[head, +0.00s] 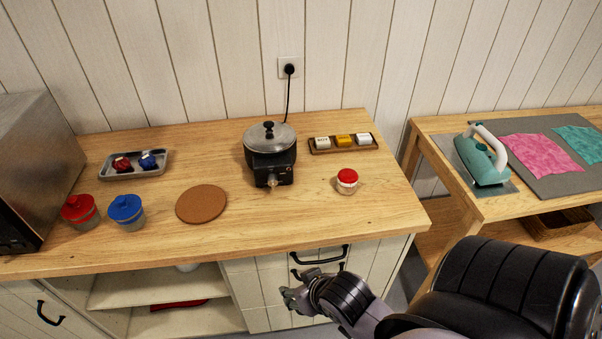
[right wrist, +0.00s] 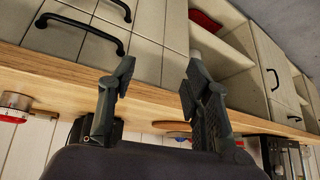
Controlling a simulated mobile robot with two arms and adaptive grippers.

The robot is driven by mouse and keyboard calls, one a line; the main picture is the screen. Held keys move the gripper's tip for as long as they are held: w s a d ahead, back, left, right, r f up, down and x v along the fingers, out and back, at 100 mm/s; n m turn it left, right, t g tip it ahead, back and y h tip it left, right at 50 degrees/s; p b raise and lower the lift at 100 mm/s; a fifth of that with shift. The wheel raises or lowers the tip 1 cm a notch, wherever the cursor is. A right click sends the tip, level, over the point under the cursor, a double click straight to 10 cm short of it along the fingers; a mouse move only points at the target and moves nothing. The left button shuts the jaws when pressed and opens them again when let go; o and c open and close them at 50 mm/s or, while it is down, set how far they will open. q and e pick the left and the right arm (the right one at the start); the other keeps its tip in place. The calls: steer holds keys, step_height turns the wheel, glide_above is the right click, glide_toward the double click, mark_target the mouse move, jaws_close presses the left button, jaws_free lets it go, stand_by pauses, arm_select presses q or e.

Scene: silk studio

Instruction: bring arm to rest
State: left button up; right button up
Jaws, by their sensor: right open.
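My right arm (head: 345,302) comes in from the lower right of the head view. Its gripper (head: 292,297) is in front of the drawers, below the counter's front edge. In the right wrist view the gripper (right wrist: 155,100) is open, with two dark fingers apart and nothing between them. That view is upside down, with drawer fronts and black handles beyond the fingers. My left gripper is in neither view.
The wooden counter (head: 300,215) holds a lidded pot (head: 270,140), a red-lidded jar (head: 347,180), a cork mat (head: 201,204), a metal tray (head: 134,174), and red (head: 80,209) and blue (head: 127,211) containers. Drawer handles (head: 320,256) stick out near my right gripper. An iron (head: 483,160) rests on the right table.

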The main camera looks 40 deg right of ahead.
steer(key=shift+s+a, duration=0.1)
steer(key=shift+s, duration=0.1)
stand_by(0.4)
steer(key=s+a+f+n+g+b, duration=0.1)
steer(key=s+f+g+b, duration=0.15)
steer(key=f, duration=1.35)
steer(key=s+a+f+n+g+b, duration=0.15)
steer(key=s+f, duration=0.25)
steer(key=f, duration=1.2)
arm_select(q)
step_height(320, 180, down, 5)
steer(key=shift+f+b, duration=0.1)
steer(key=shift+b, duration=0.45)
arm_select(e)
steer(key=s+d+f+n+g, duration=0.1)
steer(key=s+f+n, duration=0.1)
steer(key=s+f, duration=1.3)
steer(key=s, duration=0.2)
steer(key=shift+s+d+f+g+y, duration=0.25)
steer(key=shift+s+d+g+y, duration=0.05)
steer(key=shift+s+d, duration=0.1)
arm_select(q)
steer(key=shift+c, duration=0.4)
arm_select(e)
steer(key=shift+s, duration=0.1)
steer(key=shift+c, duration=0.4)
